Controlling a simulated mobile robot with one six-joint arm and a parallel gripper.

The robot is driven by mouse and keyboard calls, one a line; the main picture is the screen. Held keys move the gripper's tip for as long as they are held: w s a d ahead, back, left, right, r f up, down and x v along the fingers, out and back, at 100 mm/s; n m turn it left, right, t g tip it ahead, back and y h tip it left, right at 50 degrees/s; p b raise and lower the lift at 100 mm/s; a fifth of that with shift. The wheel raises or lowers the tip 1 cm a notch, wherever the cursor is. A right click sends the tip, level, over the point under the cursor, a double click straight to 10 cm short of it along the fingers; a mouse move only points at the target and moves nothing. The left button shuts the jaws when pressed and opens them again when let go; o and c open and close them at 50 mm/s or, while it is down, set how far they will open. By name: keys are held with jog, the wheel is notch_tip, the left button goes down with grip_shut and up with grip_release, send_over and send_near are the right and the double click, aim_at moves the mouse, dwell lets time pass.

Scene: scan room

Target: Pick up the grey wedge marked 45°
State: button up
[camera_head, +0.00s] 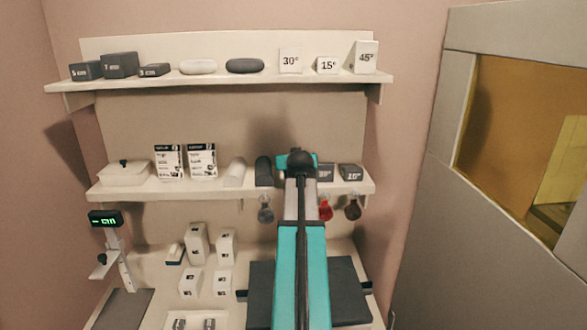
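No grey wedge that I can read as marked 45° shows; my arm covers part of the middle shelf. Two dark grey wedges are on that shelf, right of my arm: one partly covered (325,173), its mark hard to read, and one marked 15° (350,172). A white wedge marked 45° (367,57) stands at the right end of the top shelf. My gripper (298,160) is at the middle shelf, seen from behind. Its fingers are hidden, so I cannot tell whether it is open or holds something.
The top shelf (220,81) also holds white 30° (290,61) and 15° (327,65) wedges and several dark blocks. A dark rounded bolster (264,171) stands just left of my gripper. White boxes (197,243) stand on the counter below.

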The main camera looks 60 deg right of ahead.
dwell(0.5)
jog(key=c, duration=1.1)
jog(key=shift+c, duration=0.2)
notch_tip(320, 180, up, 10)
jog(key=b, duration=0.3)
dwell(0.4)
